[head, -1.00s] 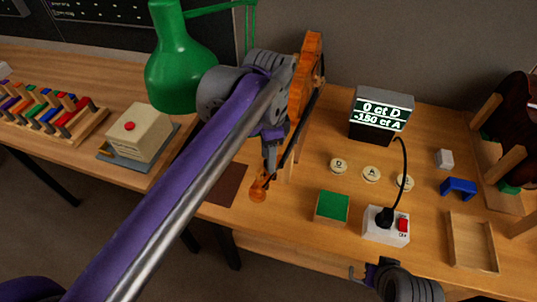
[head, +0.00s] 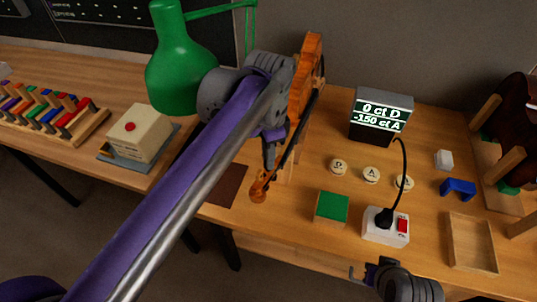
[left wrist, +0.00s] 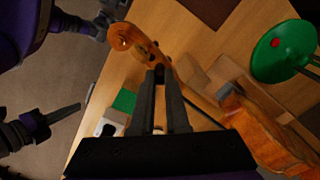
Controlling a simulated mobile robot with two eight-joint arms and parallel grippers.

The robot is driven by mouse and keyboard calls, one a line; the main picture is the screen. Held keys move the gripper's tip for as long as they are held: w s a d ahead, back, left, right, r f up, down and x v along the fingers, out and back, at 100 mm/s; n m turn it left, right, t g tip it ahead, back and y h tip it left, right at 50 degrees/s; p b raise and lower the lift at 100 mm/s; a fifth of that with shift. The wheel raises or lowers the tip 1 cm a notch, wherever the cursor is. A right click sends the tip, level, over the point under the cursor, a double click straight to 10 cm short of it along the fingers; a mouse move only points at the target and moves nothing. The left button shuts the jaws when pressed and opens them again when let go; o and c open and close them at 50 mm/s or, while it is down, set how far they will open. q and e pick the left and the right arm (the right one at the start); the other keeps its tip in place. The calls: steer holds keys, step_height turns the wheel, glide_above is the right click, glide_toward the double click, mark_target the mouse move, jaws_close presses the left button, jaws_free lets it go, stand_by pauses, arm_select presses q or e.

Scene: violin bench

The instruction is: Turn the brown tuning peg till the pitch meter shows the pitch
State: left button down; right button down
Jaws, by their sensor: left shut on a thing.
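The violin (head: 302,90) stands behind my left arm with its scroll (head: 258,195) towards the bench's front; the scroll also shows in the left wrist view (left wrist: 122,38). My left gripper (head: 268,168) is at the pegbox, and its fingers (left wrist: 160,74) are shut on the brown tuning peg, mostly hidden between the tips. Other dark pegs (left wrist: 155,45) show beside the fingertips. The pitch meter (head: 381,110) reads "0 ct D" and "-150 ct A". My right gripper (head: 356,273) is low at the bench's front edge, away from the violin; its jaw state is unclear.
A green lamp (head: 180,65) stands close to my left arm. Round buttons (head: 371,174), a green-topped block (head: 332,207), a power strip (head: 386,235) with a black cable, a blue piece (head: 458,187) and a wooden tray (head: 472,245) lie to the right.

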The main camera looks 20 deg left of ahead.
arm_select(q)
steer(key=n, duration=0.3)
steer(key=shift+n+p, duration=0.4)
steer(key=shift+n, duration=1.4)
steer(key=c, duration=0.9)
jaws_free()
step_height(320, 180, up, 11)
steer(key=shift+f+p, duration=0.15)
steer(key=shift+p, duration=0.55)
